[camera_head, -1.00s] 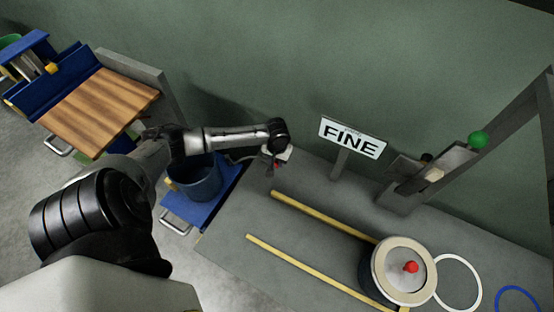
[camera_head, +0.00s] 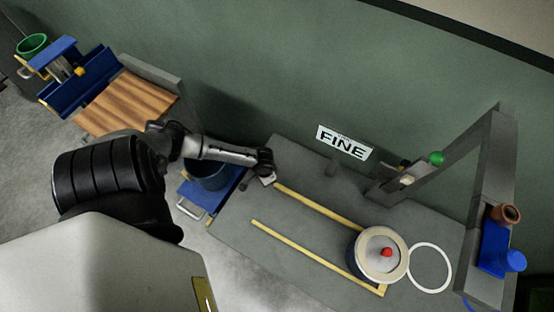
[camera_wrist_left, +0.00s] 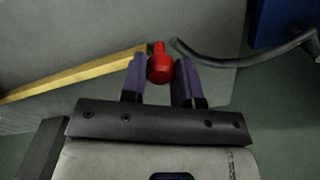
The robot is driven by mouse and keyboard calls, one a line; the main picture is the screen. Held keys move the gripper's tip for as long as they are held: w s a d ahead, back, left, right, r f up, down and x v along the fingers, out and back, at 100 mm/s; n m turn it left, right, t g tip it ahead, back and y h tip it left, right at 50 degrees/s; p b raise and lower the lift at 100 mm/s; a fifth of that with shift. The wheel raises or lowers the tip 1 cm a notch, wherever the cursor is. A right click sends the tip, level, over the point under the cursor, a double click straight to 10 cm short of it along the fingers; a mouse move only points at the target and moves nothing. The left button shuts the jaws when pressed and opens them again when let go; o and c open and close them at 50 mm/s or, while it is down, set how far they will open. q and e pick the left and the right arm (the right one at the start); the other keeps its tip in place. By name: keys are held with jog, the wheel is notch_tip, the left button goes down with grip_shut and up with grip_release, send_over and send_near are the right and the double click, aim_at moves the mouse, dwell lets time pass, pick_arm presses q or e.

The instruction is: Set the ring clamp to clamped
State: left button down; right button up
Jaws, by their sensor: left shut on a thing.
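My left gripper (camera_wrist_left: 160,80) is shut on a small red knob-shaped thing (camera_wrist_left: 159,66), which sits between its two purple-padded fingers in the wrist view. In the head view the same gripper (camera_head: 268,181) is by the left end of the far yellow rail, over the edge of the grey bench; the red thing is hidden there. I cannot tell for sure which part is the ring clamp. A drum (camera_head: 399,265) with a cream rim and a red knob (camera_head: 386,252) on top stands at the right end of the yellow rails. My right gripper is not in view.
A white ring (camera_head: 429,268) lies right of the drum. Behind are a FINE sign (camera_head: 344,142) and a grey frame with a green ball (camera_head: 437,158). A dark blue bucket (camera_head: 207,177) on a blue cart (camera_head: 190,189) is left of the bench. The bench between the rails is clear.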

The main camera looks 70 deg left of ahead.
pick_arm(q)
jog(key=s+m+p, duration=0.1)
jog(key=s+m, duration=0.1)
jog(key=s, duration=0.2)
jog(key=s+m+p, duration=0.2)
jog(key=s+m, duration=0.1)
jog(key=s, duration=0.1)
jog(key=s+m+p, duration=0.2)
jog(key=s, duration=0.2)
jog(key=shift+s+d+r, duration=0.1)
jog(key=shift+s, duration=0.2)
jog(key=shift+s+a+m+p, duration=0.2)
jog(key=shift+s+a+m, duration=0.05)
jog(key=shift+s+m, duration=0.25)
jog(key=shift+s+a+m+p, duration=0.2)
jog(key=shift+s+m, duration=0.2)
jog(key=shift+s, duration=0.2)
jog(key=shift+s+a, duration=0.1)
jog(key=shift+s, duration=0.1)
jog(key=c, duration=0.8)
grip_release()
jog(key=shift+c, duration=0.2)
notch_tip(320, 180, up, 14)
jog(key=p, duration=0.4)
jog(key=shift+f, duration=0.2)
